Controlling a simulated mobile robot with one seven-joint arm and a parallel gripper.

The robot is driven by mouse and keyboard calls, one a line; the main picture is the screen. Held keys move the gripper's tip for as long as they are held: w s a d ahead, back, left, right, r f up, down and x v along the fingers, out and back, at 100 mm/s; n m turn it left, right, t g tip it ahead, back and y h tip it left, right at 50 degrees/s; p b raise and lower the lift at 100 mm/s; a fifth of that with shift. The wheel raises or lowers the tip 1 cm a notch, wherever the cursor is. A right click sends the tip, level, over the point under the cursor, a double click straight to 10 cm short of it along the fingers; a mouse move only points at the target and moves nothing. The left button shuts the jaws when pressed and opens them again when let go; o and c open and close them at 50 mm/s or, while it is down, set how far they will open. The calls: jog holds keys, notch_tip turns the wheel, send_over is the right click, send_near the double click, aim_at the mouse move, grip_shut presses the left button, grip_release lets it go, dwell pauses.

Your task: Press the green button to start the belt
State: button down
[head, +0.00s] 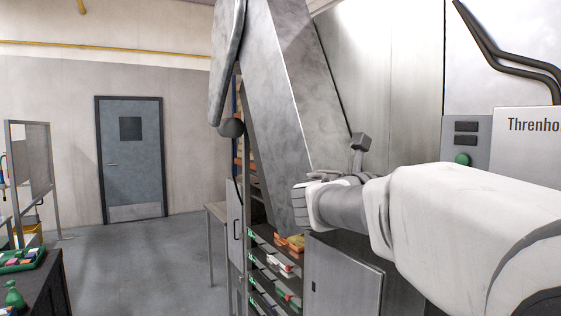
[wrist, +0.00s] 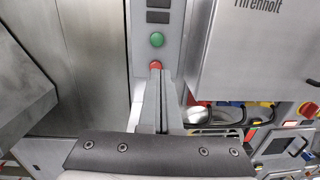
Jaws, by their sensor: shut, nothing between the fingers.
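The green button (head: 462,159) is on a grey control panel (head: 480,133) at the right of the head view. It is in plain sight in the wrist view (wrist: 157,40), upper middle. A red button (wrist: 155,65) sits just below it. My gripper (wrist: 156,78) is shut and empty, its fingers pointing up the picture. Its tips appear just below the red button and partly overlap it, short of the green button. I cannot tell whether they touch the panel. In the head view my white arm covers the area below the green button, and my fingertips cannot be made out.
A metal cabinet (wrist: 250,50) marked "Threnholt" stands right of the panel. A large sloping metal chute (head: 275,90) is to the left in the head view. Shelves with packets (head: 275,262) are below it. Open floor (head: 150,265) leads to a blue door (head: 133,160).

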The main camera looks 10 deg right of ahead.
jog(key=shift+w+a+r, duration=0.25)
jog(key=shift+w+r, duration=0.05)
jog(key=shift+r, duration=0.05)
jog(key=shift+d, duration=0.1)
jog(key=p, duration=0.4)
send_near(462, 160)
jog(key=x, duration=0.7)
jog(key=shift+f, duration=0.25)
jog(key=shift+w, duration=0.1)
